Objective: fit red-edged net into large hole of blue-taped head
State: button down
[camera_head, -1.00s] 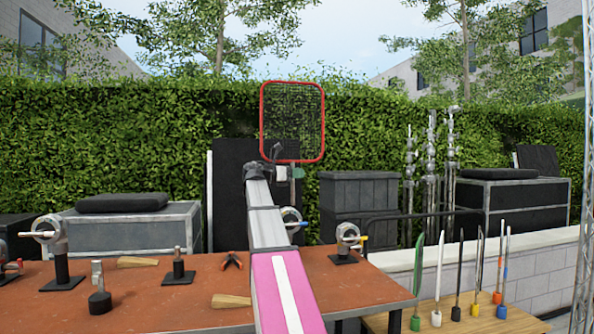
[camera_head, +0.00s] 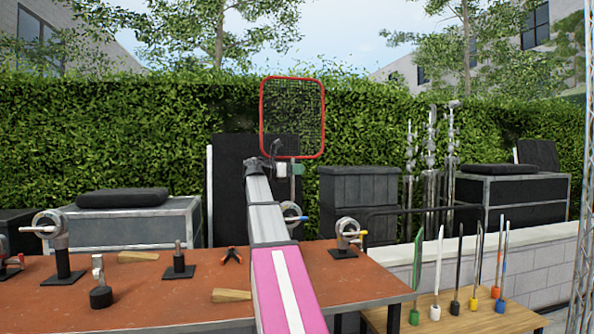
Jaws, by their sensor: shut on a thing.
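The red-edged net (camera_head: 324,118) is a rounded square of dark mesh in a red frame. It stands upright at the end of my arm, high above the table and in front of the hedge. My gripper (camera_head: 284,171) is shut on its stem (camera_head: 293,185) just below the frame; the fingers are small and partly hidden by my wrist. The blue-taped head (camera_head: 293,212) shows a round metal body and a blue tip beside my arm, at the table's far side. My arm covers much of it, and its holes cannot be made out. The net is apart from it.
A wooden rack (camera_head: 395,322) with several upright rods stands right. The air around the net is clear.

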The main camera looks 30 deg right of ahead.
jog(key=shift+f, duration=3.95)
jog(key=c, duration=1)
grip_release()
jog(key=a, duration=0.7)
jog(key=w+a, duration=0.1)
jog(key=a, duration=0.2)
jog(key=shift+a, duration=0.4)
